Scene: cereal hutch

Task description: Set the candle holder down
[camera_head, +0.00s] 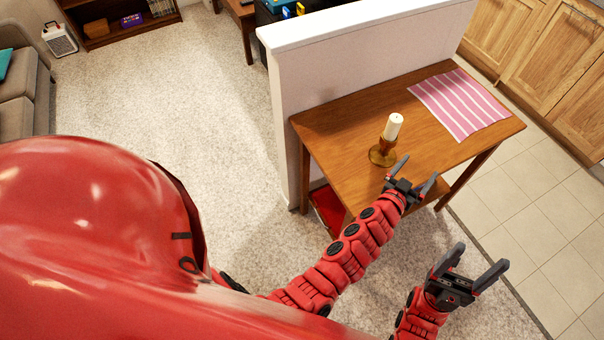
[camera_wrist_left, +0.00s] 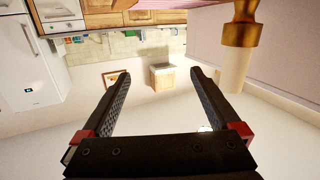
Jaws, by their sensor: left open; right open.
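The candle holder (camera_head: 382,155), brass-coloured with a white candle (camera_head: 393,126) in it, stands upright on the wooden table (camera_head: 345,125), near its front edge. My left gripper (camera_head: 420,167) is open and empty, just to the right of and nearer than the holder, with a visible gap. In the left wrist view, which looks upside down, the holder (camera_wrist_left: 240,32) and candle (camera_wrist_left: 232,70) show at upper right, outside the open fingers (camera_wrist_left: 160,75). My right gripper (camera_head: 483,256) is open and empty, in front of the table at lower right.
A pink striped cloth (camera_head: 460,103) lies on the table's right part. A white half wall (camera_head: 345,65) stands behind the table. A red object (camera_head: 328,208) shows below the table. Wooden cabinets (camera_head: 555,60) stand at the right. Carpet (camera_head: 190,110) is open at the left.

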